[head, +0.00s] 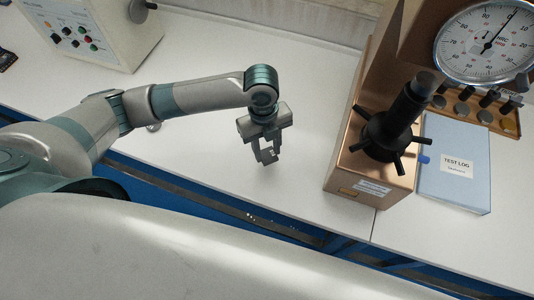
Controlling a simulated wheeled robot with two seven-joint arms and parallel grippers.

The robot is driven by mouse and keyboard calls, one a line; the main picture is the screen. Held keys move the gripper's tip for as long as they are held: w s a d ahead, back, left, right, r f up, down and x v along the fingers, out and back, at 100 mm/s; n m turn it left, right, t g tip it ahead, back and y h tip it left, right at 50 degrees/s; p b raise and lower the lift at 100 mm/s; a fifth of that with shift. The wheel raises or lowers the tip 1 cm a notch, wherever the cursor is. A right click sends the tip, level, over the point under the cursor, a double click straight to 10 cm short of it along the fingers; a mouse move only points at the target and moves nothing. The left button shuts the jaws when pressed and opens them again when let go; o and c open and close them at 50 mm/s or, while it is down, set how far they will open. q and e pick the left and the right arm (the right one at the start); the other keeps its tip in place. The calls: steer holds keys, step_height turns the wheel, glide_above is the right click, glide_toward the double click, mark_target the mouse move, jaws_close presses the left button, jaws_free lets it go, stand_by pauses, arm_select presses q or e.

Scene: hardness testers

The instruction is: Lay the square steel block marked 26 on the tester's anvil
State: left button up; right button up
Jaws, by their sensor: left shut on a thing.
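My left gripper (267,157) hangs over the white bench, left of the tester, pointing down. It is shut on a small grey piece, the steel block (269,155), which is mostly hidden by the fingers; no mark on it can be read. The hardness tester (352,165) has a copper-coloured body and a black spoked handwheel (381,138). A black post rises from the wheel to the dark round anvil (427,82), which looks bare on top. The gripper is apart from the tester. My right gripper is not in view.
The tester's round dial (487,42) overhangs at the upper right. A blue test log (455,165) lies right of the tester, below a wooden tray (480,110) of round blocks. A beige control box (85,30) stands at the upper left. The bench (310,85) between is clear.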

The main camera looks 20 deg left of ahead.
mark_target(267, 153)
arm_select(q)
step_height(267, 153, down, 3)
steer(key=shift+r+p, duration=0.1)
steer(key=shift+p, duration=0.4)
steer(key=shift+f, duration=0.45)
steer(key=shift+f, duration=0.15)
steer(key=o, duration=1.3)
steer(key=r+b, duration=0.1)
steer(key=r, duration=0.6)
steer(key=w+r+b, duration=0.1)
steer(key=r, duration=0.2)
steer(key=shift+a+r+b, duration=0.35)
steer(key=shift+a, duration=0.05)
steer(key=shift+a+r, duration=0.1)
steer(key=shift+r, duration=0.7)
